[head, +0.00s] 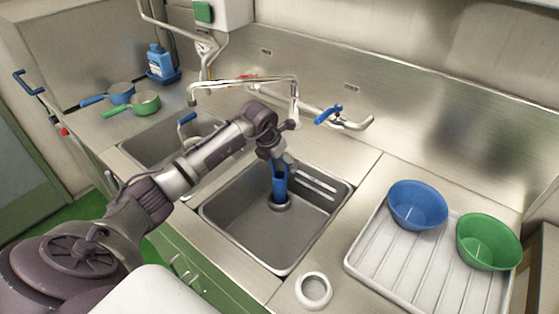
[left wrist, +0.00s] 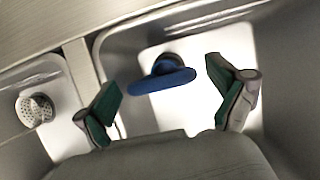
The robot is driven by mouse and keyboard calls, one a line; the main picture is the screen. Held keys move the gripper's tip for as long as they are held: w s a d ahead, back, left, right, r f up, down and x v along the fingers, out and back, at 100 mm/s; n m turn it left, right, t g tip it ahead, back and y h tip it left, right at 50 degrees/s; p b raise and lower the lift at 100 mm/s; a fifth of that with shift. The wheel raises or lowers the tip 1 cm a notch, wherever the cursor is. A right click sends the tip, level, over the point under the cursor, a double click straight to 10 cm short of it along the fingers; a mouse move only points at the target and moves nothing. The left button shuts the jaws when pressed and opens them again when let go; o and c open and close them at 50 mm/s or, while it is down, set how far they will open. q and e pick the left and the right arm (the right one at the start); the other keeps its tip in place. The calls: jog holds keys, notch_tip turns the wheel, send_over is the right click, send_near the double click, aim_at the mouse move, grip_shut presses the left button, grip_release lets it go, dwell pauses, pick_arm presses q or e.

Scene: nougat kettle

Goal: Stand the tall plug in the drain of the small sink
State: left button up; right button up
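The tall blue plug (head: 279,187) stands upright in the right-hand sink (head: 245,235), its foot at the round drain fitting (head: 279,205). In the left wrist view, the plug's flat blue top (left wrist: 162,81) shows beyond the fingers, with a dark part behind it. My left gripper (head: 284,161) is just above the plug. Its fingers (left wrist: 162,78) are spread wide on either side of the blue top, with gaps on both sides. The plug's exact seating in the drain is too small to tell. My right gripper is out of view.
Another sink (head: 150,145) lies to the left, partly behind my arm. A faucet (head: 245,82) and a blue-handled tap (head: 329,115) stand behind. A ring (head: 313,290) lies on the front counter. Blue (head: 417,204) and green (head: 488,241) bowls sit on the drainboard (head: 385,266).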

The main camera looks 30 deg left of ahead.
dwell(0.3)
pick_arm(q)
jog(key=v, duration=1.2)
jog(key=shift+r, duration=0.15)
